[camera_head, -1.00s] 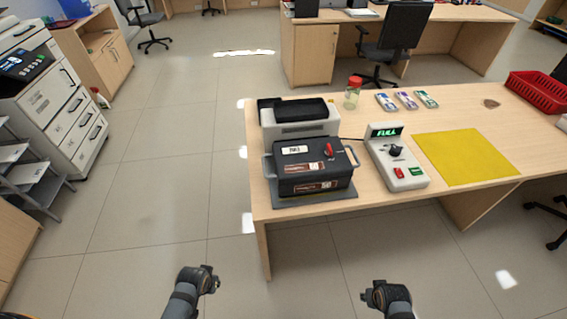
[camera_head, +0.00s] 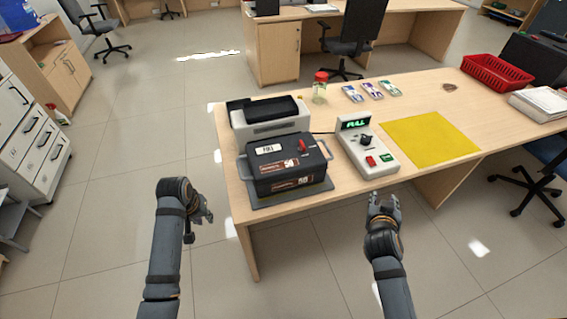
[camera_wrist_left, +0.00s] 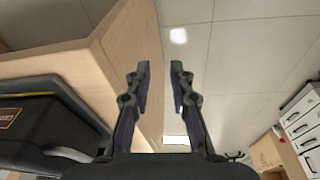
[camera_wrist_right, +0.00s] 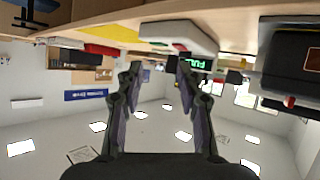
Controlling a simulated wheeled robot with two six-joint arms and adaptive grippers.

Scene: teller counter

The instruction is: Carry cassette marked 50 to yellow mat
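The dark grey cassette marked 50 (camera_head: 287,165) sits on a grey base at the left front of the counter. It has side handles, a red lever on top and a white label. Its dark side also shows at the left of the left wrist view (camera_wrist_left: 40,120) and the right of the right wrist view (camera_wrist_right: 285,75). The yellow mat (camera_head: 430,138) lies flat and bare on the right of the counter. My left gripper (camera_head: 205,218) is open and empty, left of the cassette, off the counter edge. My right gripper (camera_head: 384,198) is open and empty at the front edge, below the console.
A console with a lit FULL display (camera_head: 366,150) stands between cassette and mat. A grey machine (camera_head: 268,120) stands behind the cassette. A jar with red lid (camera_head: 320,88), banknote bundles (camera_head: 371,91), a red basket (camera_head: 497,73) and papers (camera_head: 540,103) line the back and right.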

